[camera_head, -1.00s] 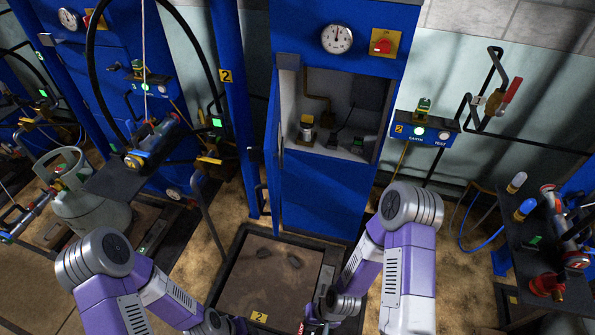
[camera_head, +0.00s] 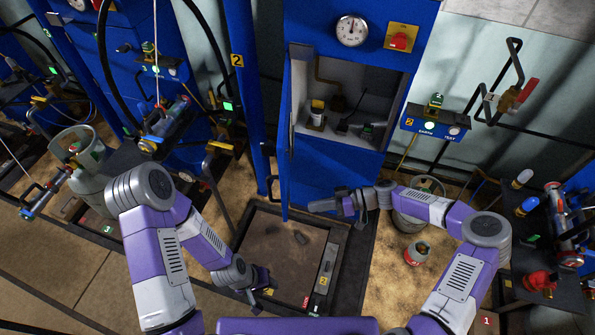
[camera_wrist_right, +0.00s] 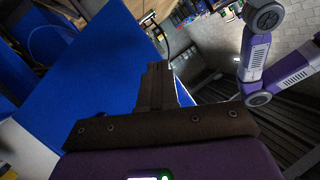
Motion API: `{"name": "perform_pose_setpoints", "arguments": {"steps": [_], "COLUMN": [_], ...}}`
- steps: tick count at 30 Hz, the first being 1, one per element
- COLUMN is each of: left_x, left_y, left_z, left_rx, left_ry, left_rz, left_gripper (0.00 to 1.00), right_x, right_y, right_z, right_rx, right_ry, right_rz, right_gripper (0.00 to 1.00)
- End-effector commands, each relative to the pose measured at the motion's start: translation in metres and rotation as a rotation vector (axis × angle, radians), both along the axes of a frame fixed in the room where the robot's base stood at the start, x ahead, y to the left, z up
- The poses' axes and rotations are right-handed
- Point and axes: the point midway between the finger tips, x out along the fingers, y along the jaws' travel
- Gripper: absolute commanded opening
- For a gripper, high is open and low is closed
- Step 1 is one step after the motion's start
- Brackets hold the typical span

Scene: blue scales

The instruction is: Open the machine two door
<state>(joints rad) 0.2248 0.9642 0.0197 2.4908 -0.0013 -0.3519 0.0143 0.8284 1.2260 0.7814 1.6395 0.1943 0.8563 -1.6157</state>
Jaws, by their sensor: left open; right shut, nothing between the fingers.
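Machine two is the tall blue cabinet (camera_head: 335,178) in the middle of the head view. Its upper compartment (camera_head: 385,90) is uncovered, with several small items inside. A narrow blue door panel (camera_head: 286,130) shows nearly edge-on at the cabinet's left side, swung outward. My right gripper (camera_head: 312,207) is shut and empty, in front of the cabinet's lower part near the door's bottom end; I cannot tell if it touches. In the right wrist view, the shut fingers (camera_wrist_right: 158,85) lie beside a large blue panel (camera_wrist_right: 105,85). My left gripper (camera_head: 268,291) is open, low over the floor tray's front edge.
A blue post (camera_head: 238,60) rises at left. A dark bench (camera_head: 520,225) stands at far right.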

Motion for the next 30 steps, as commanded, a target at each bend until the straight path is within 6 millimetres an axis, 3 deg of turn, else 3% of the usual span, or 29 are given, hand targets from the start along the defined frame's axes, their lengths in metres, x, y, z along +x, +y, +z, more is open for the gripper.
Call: {"name": "perform_pose_setpoints", "arguments": {"steps": [1,4,7,11,17,30], "left_x": [0.000,0.000,0.000,0.000,0.000,0.000], "left_y": [0.000,0.000,0.000,0.000,0.000,0.000], "left_z": [0.008,0.014,0.017,0.017,0.016,0.010], "left_rx": [0.000,0.000,0.000,0.000,0.000,0.000], "left_ry": [0.000,0.000,0.000,0.000,0.000,0.000], "left_rz": [0.000,0.000,0.000,0.000,0.000,0.000], "left_gripper": [0.43,0.43,0.43,0.43,0.43,0.43], "right_x": [0.014,0.028,0.034,0.036,0.037,0.039], "right_y": [-0.019,-0.047,-0.067,-0.074,-0.046,0.043], "right_z": [0.024,0.056,0.075,0.084,0.084,0.083], "right_rx": [0.069,0.168,0.227,0.258,0.260,0.256], "right_ry": [-0.102,-0.281,-0.402,-0.469,-0.473,-0.470], "right_rz": [-0.007,-0.003,-0.006,-0.006,-0.001,-0.001], "right_gripper": [0.00,0.00,0.00,0.00,0.00,0.00]}}
